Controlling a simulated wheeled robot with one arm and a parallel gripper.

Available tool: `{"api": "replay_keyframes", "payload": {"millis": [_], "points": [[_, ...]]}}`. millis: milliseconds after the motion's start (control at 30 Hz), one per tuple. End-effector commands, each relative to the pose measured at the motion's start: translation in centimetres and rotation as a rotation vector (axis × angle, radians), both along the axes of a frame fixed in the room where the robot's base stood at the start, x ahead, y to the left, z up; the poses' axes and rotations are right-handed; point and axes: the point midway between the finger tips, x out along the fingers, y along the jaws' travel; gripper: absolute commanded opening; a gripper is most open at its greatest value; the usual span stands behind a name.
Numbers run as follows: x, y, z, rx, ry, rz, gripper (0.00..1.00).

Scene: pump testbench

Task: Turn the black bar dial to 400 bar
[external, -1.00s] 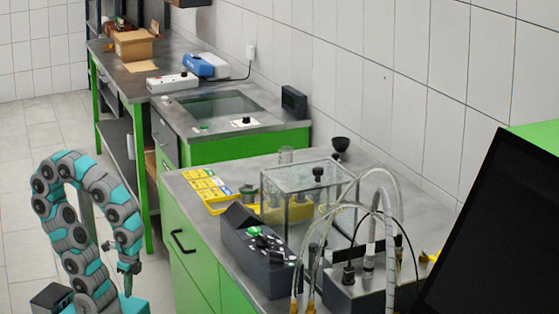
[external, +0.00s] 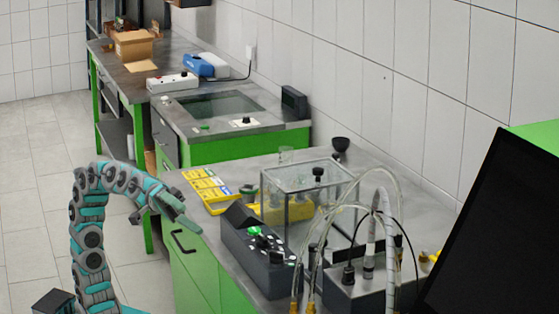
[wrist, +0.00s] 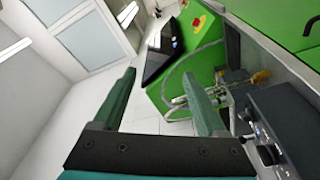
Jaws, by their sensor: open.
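A dark control box (external: 258,250) stands at the left front of the near bench, with black knobs and green controls on its sloped face. In the wrist view the control box (wrist: 285,115) is at the right edge, with a black dial (wrist: 268,154) low on its face. Which knob is the bar dial, and its setting, are too small to tell. My gripper (external: 186,215) is left of the control box, near the bench's front edge, apart from the box. In the wrist view my gripper (wrist: 160,76) has its green fingers spread and nothing between them.
A glass tank (external: 305,195), clear hoses (external: 385,190) and a second dark box (external: 355,290) crowd the bench beyond the control box. Yellow cards (external: 208,190) lie at its left corner. A large black screen (external: 490,240) fills the right. The floor at left is clear.

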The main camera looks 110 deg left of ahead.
Motion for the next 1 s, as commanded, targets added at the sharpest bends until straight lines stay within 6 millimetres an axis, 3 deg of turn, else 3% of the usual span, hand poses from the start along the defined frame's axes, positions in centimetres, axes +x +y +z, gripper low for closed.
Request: {"api": "replay_keyframes", "payload": {"millis": [33,100,200,300,367,467,600,800,900,1000], "points": [[0.9,-1.1,2.2,-0.139,-0.026,-0.005,0.75],[1.9,-1.1,6.0,-0.343,-0.061,0.006,0.75],[3.5,0.0,9.5,-0.632,-0.087,0.036,0.75],[5.3,1.9,10.9,-0.913,-0.095,0.087,0.75],[6.3,3.4,10.8,-1.078,-0.095,0.127,0.75],[7.8,5.8,8.8,-1.338,-0.090,0.214,0.75],[8.8,8.7,3.2,-1.675,-0.088,0.372,0.75],[7.5,10.3,-6.3,-2.007,-0.107,0.610,0.75],[6.5,10.6,-9.5,-2.096,-0.124,0.691,0.75],[5.9,10.8,-11.2,-2.138,-0.136,0.740,0.75]]}}
